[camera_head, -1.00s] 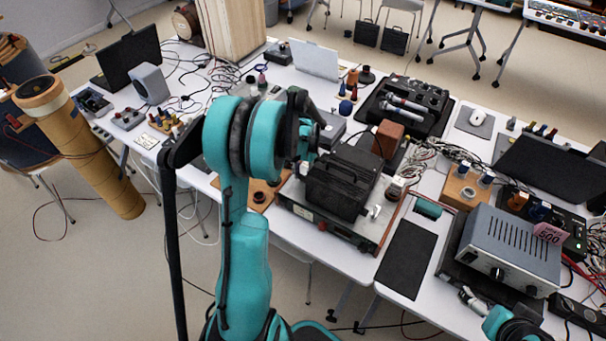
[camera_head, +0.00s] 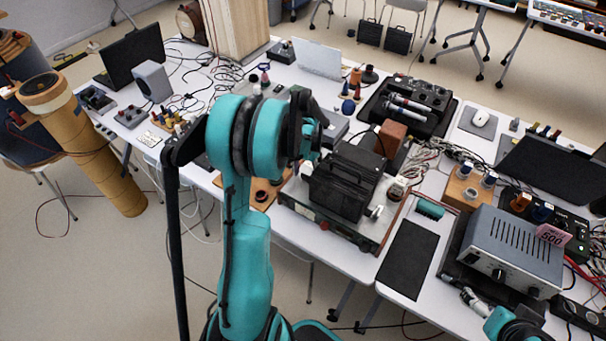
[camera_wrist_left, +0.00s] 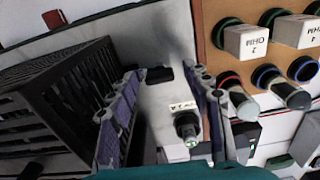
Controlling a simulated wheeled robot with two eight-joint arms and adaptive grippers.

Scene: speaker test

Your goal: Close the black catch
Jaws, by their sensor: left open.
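In the left wrist view a small black piece (camera_wrist_left: 160,74), which may be the black catch, lies on a pale grey panel. My left gripper (camera_wrist_left: 165,90) is open, with one finger to each side of that piece; nothing shows between the fingers in its grip. Whether they touch the panel I cannot tell. In the head view my left gripper (camera_head: 313,138) is partly hidden by its own wrist, just behind and left of a black slatted box (camera_head: 343,188) on a grey device. The catch cannot be made out in the head view.
A dark knob (camera_wrist_left: 187,125) with a label sits close by on the panel. A brown board carries OHM blocks (camera_wrist_left: 246,40). A grey ventilated unit (camera_head: 512,250) stands at the right of the table. A black mat (camera_head: 407,260) lies bare in front.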

